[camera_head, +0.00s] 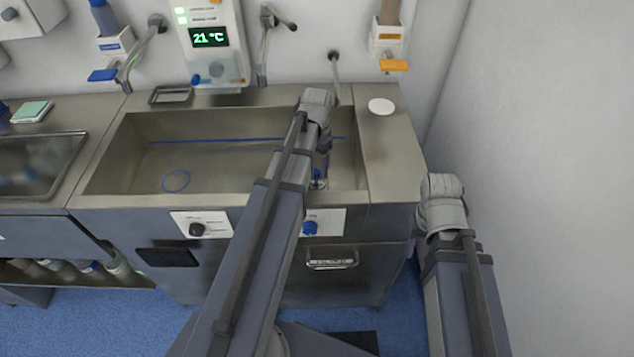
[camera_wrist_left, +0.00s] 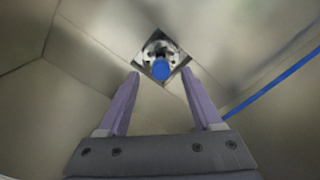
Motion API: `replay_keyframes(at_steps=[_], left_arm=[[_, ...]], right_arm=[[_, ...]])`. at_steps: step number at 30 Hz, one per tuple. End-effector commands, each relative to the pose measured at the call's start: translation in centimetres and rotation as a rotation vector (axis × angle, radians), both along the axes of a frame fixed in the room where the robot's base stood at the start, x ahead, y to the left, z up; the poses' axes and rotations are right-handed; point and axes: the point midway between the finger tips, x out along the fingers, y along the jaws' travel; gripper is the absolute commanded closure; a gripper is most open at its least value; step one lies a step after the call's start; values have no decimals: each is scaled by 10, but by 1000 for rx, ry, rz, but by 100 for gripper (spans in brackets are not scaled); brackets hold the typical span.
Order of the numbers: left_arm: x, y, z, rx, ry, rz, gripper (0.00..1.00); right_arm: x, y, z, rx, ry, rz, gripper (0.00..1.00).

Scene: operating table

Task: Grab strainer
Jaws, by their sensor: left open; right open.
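The strainer (camera_wrist_left: 161,66) shows in the left wrist view as a metal piece with a blue knob, set in a square drain opening in the sink floor. My left gripper (camera_wrist_left: 161,71) is open and empty, with its two fingers on either side of the blue knob in the picture. I cannot tell how far its tips are above the strainer. In the head view my left arm reaches over the right part of the sink (camera_head: 120,165) and hides much of that area. My right gripper is out of sight; only its arm shows at the right.
A blue line runs along the sink wall, and a blue ring (camera_head: 176,181) lies in the sink at left. Faucets (camera_head: 140,50) stick out over the back edge. A white disc (camera_head: 381,107) lies on the counter right of the sink. The left part of the basin is mostly clear.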

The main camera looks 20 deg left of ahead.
Motion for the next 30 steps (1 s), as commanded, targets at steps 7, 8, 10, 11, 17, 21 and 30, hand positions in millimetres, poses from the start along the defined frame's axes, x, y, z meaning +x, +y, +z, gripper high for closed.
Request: replay_keyframes(at_steps=[7,8,10,11,17,21,30], left_arm=[[-1,0,-35,0,0,0,34],[-1,0,-36,0,0,0,34],[0,0,-37,0,0,0,34],[0,0,-36,0,0,0,34],[0,0,-35,0,0,0,37],[0,0,-35,0,0,0,53],[-1,0,-35,0,0,0,86]], right_arm=[[0,0,-35,0,0,1,50],[0,0,-36,0,0,1,50],[0,0,-37,0,0,1,50],[0,0,-36,0,0,1,50],[0,0,-35,0,0,1,50],[0,0,-35,0,0,1,50],[0,0,-35,0,0,0,50]])
